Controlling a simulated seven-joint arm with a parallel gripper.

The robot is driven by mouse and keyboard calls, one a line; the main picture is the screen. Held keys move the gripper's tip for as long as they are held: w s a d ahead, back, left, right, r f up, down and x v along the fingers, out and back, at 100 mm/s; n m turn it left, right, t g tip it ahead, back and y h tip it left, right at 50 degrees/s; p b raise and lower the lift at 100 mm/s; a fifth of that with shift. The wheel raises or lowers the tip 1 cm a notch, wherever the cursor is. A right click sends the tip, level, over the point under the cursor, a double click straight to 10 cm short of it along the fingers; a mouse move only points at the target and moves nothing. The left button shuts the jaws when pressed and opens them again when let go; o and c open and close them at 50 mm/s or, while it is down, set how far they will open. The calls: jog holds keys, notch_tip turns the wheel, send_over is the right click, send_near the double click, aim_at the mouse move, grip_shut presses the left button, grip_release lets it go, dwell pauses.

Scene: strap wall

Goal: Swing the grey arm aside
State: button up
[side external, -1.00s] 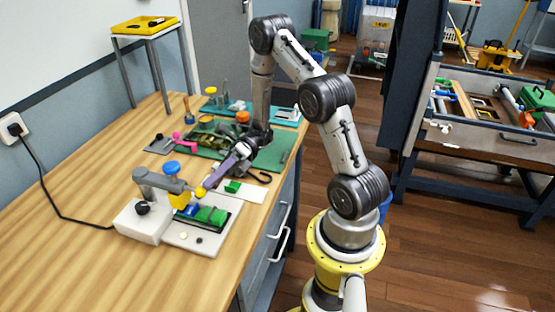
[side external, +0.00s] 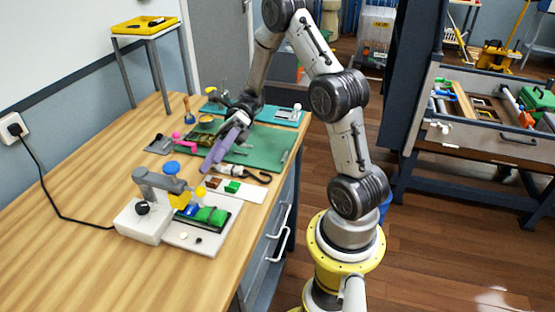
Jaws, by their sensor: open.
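The grey arm (side external: 160,182) sits on a white device (side external: 140,222) on the wooden bench. It reaches right over the device's base plate, with a blue knob (side external: 171,167) above it and a yellow part (side external: 179,200) under it. A small yellow tip (side external: 200,191) shows at its right end. Green and blue blocks (side external: 210,215) lie on the plate below. My gripper (side external: 208,168), with purple fingers, is open, behind and above the grey arm and apart from it. The gap between its fingers is hard to see.
Behind the device lie a white card with brown and green pieces (side external: 238,189), a black-handled tool (side external: 255,175), a green mat (side external: 270,148) and a pink item (side external: 178,137). A black cable (side external: 60,212) runs along the left. The bench's front left is clear.

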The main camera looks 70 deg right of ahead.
jog(key=s+a+r+n+g+h, duration=0.3)
jog(key=s+a+r+n+h, duration=0.2)
jog(key=s+a+r+n, duration=0.15)
jog(key=s+d+n+t+h, duration=0.1)
jog(key=s+n+t+h, duration=0.4)
jog(key=n, duration=0.9)
jog(key=shift+s+r+h, duration=0.4)
jog(key=shift+s+h, duration=1.5)
jog(key=shift+s, duration=0.4)
jog(key=shift+d+n, duration=0.15)
jog(key=shift+n, duration=0.1)
